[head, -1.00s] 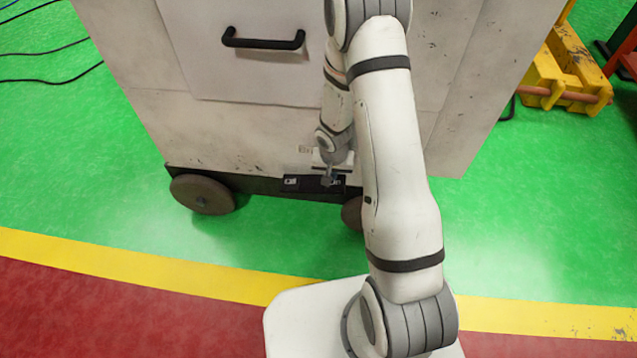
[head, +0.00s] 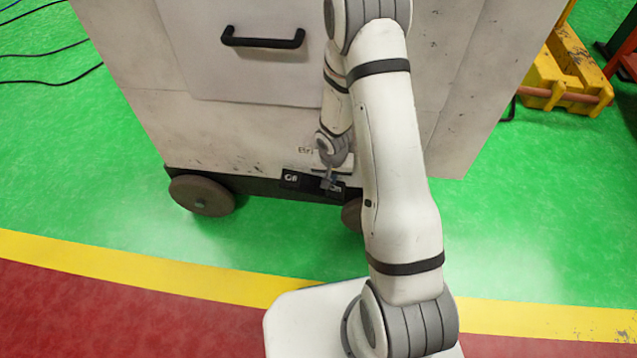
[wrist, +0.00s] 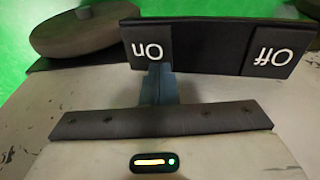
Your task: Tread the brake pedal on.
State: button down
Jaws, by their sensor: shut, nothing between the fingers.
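The brake pedal is a black bar low on the front of the white cabinet. In the head view its left end, marked Off (head: 290,177), is clear, and its right end is partly hidden by my gripper (head: 328,184). The wrist view shows it upside down, with the On plate (wrist: 150,45) at left and the Off plate (wrist: 274,55) at right. My gripper (wrist: 157,70) is shut and empty. Its fingertips overlap the lower edge of the On plate in the wrist view and appear to be against it.
The white cabinet (head: 135,110) has a black drawer handle (head: 263,38) and a wheel (head: 203,194) left of the pedal. A yellow stand (head: 560,75) is at the upper right. Green floor (head: 90,190) is clear at left.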

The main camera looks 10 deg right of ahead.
notch_tip(320, 180, up, 7)
jog(key=p, duration=0.5)
jog(key=shift+f, duration=0.15)
dwell(0.4)
